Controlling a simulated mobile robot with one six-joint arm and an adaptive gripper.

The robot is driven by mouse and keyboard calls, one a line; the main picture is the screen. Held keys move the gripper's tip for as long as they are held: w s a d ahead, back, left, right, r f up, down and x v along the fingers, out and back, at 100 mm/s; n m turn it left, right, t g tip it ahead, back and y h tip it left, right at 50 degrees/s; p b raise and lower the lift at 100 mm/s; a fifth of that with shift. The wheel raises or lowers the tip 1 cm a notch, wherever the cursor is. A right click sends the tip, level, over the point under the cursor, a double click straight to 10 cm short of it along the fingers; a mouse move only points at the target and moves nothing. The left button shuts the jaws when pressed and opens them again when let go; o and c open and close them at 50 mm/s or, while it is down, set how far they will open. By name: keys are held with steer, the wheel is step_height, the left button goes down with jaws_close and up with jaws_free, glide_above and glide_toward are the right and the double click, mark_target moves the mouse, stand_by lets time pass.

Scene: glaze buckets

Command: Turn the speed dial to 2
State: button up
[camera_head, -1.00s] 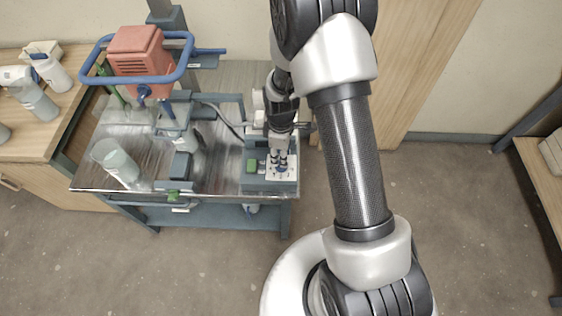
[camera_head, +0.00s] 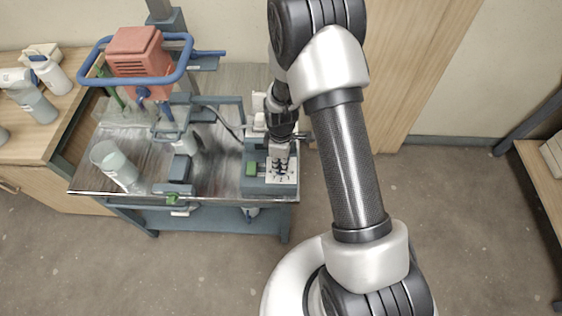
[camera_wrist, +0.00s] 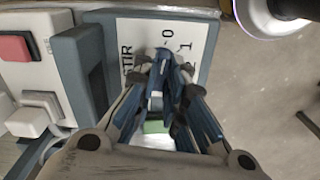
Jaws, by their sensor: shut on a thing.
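The speed dial's white plate (camera_head: 291,178) is on the grey control box at the cart's right front corner. The same plate (camera_wrist: 135,40) shows in the wrist view with the word STIR and digits including 0 and 1. My gripper (camera_wrist: 166,62) is over the plate, its blue-padded fingers close together at the tips. In the head view my gripper (camera_head: 281,165) comes down onto the plate from behind. It is shut on the dial, which the fingers mostly hide. I cannot read where the dial points.
A green button (camera_head: 251,168) is left of the plate. A red button (camera_wrist: 15,48) and a white switch (camera_wrist: 40,112) show in the wrist view. An orange-red mixer motor (camera_head: 136,50) with a blue guard ring stands at left. A clear jar (camera_head: 115,165) leans on the metal cart top.

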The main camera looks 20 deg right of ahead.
jaws_close()
steer(key=shift+m, duration=0.3)
steer(key=m, duration=0.2)
steer(key=shift+m, duration=0.3)
steer(key=m, duration=0.9)
steer(key=shift+m+p, duration=0.3)
steer(key=shift+m, duration=1.5)
